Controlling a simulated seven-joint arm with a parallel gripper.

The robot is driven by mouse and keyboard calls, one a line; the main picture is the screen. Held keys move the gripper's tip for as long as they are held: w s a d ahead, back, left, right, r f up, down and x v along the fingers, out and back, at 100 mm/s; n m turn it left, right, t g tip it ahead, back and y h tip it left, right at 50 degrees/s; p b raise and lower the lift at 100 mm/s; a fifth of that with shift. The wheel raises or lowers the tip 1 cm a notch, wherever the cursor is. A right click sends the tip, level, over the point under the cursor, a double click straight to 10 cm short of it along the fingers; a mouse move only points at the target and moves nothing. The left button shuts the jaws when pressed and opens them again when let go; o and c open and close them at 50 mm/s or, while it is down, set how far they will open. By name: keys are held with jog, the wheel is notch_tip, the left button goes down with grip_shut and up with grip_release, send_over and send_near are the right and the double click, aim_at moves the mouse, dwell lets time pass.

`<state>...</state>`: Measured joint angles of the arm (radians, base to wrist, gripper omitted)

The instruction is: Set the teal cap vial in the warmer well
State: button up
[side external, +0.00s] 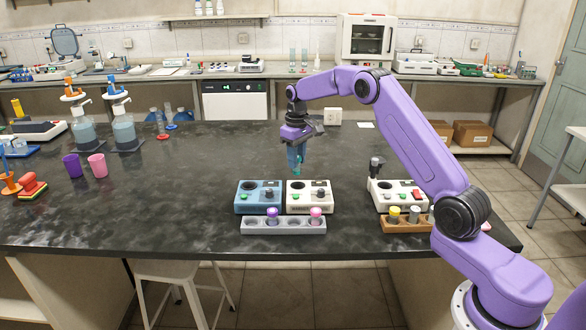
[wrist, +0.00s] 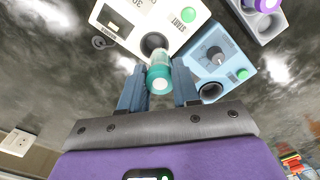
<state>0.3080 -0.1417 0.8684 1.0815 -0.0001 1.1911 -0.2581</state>
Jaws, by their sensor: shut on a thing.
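My gripper (side external: 296,160) is shut on the teal cap vial, holding it above the bench. In the wrist view the vial's teal cap (wrist: 159,78) shows between the blue fingers (wrist: 158,90), with its paler body pointing away from the camera. Below stand a white box (side external: 310,198) and a blue box (side external: 258,198), side by side, each with a dark round well. In the wrist view the vial's far end overlaps the white box's well (wrist: 153,42); the blue box's well (wrist: 210,91) is to the right. The vial is apart from both.
A grey rack (side external: 284,226) with purple and pink cap vials stands in front of the boxes. Another white device (side external: 396,194) and a brown rack (side external: 403,225) stand to the right. Pump bottles and cups (side external: 97,165) are at the left. The bench behind the boxes is mostly clear.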

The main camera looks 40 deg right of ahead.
jog(key=shift+w+d, duration=0.2)
jog(key=shift+d, duration=0.3)
jog(key=shift+f, duration=2.05)
jog(key=shift+f, duration=1.7)
dwell(0.6)
jog(key=o, duration=1.3)
